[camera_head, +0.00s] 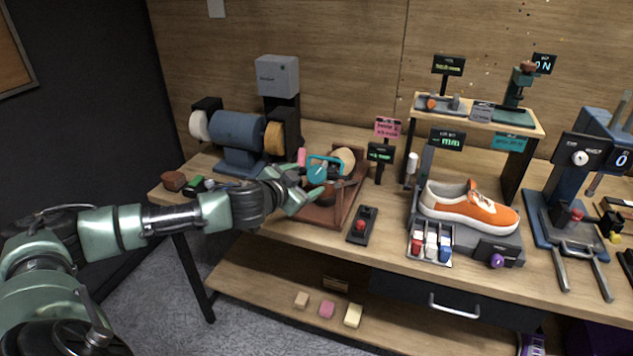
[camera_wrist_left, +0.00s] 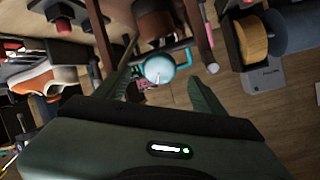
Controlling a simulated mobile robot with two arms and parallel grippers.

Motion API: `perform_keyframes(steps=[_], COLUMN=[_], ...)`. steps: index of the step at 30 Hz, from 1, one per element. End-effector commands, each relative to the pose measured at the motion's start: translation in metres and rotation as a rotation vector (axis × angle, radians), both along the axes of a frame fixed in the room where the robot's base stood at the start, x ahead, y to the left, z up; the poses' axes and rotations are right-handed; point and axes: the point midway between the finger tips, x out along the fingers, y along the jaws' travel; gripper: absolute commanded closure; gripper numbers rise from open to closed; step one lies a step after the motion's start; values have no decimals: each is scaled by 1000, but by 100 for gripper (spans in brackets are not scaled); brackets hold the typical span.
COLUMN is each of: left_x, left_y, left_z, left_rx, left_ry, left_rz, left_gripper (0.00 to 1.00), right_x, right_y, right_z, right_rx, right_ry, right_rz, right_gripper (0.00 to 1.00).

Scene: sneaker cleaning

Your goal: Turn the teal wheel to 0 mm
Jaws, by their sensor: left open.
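In the left wrist view the teal wheel (camera_wrist_left: 159,69) lies between the two spread green fingers of my left gripper (camera_wrist_left: 158,88). The fingers are open, and I cannot tell whether either one touches the wheel. A black display (camera_head: 381,153) with green characters stands right of the fixture; its reading is too small to be sure of. My right gripper does not show.
A blue bench grinder (camera_head: 238,131) stands behind my left gripper. A red-button box (camera_head: 363,225) is right of the fixture. An orange sneaker (camera_head: 468,207) sits on a grey stand further right. Several blocks lie on the lower shelf (camera_head: 270,292).

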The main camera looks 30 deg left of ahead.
Motion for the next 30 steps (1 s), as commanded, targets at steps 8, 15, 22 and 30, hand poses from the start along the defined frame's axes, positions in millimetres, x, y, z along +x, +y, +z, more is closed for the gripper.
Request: perform_keyframes(steps=[8,15,22,30], left_x=[44,63,65,65], left_y=[3,6,6,6], left_z=[-11,-20,-22,-22], left_rx=[0,2,3,3], left_ry=[-4,-3,-2,-2], left_rz=[-1,0,-2,-1], left_gripper=[30,30,30,86], right_x=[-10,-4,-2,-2], right_y=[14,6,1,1], right_z=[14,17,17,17], right_rx=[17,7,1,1], right_ry=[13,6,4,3], right_rz=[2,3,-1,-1], right_gripper=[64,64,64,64])
